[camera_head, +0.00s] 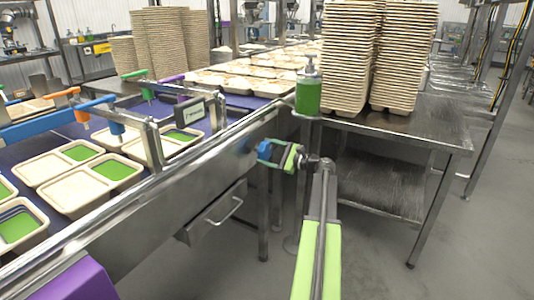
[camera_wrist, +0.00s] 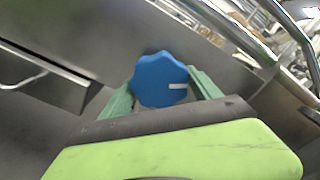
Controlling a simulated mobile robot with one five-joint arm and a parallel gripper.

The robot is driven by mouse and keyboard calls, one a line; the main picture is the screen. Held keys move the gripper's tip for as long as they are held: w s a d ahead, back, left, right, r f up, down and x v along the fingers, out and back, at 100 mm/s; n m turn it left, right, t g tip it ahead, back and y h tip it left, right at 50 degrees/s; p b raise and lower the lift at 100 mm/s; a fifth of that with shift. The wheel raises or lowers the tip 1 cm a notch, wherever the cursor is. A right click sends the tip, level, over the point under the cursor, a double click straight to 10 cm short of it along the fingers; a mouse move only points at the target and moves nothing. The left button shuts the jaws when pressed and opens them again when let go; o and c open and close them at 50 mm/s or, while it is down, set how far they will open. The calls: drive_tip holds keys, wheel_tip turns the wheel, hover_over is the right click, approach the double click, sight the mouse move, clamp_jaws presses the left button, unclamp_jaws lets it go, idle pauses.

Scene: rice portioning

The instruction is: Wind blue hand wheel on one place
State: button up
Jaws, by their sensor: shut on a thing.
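The blue hand wheel (camera_wrist: 158,82) is a lobed knob with a white mark, which points right in the wrist view. It is on the steel side of the conveyor, and it also shows in the head view (camera_head: 264,151). My gripper (camera_wrist: 163,92) is shut on the wheel, with one green finger on each side of it. In the head view my gripper (camera_head: 280,154) reaches the wheel from the right, and its fingers partly hide the wheel's face.
The conveyor's steel side (camera_head: 190,190) runs diagonally, with a drawer (camera_head: 215,212) below. A steel table (camera_head: 420,125) with tall tray stacks (camera_head: 350,60) stands to the right. A green soap bottle (camera_head: 308,92) stands above my arm. Trays with green filling (camera_head: 90,178) lie on the belt.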

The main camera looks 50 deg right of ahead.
drive_tip(key=m, duration=0.5)
drive_tip(key=shift+f+m, duration=0.1)
drive_tip(key=shift+m, duration=0.3)
idle(0.4)
drive_tip(key=o, duration=1.4)
drive_tip(key=shift+s, duration=0.1)
drive_tip(key=v, duration=1.7)
drive_tip(key=shift+s, duration=0.2)
drive_tip(key=shift+a+f, duration=0.1)
drive_tip(key=shift+a, duration=0.05)
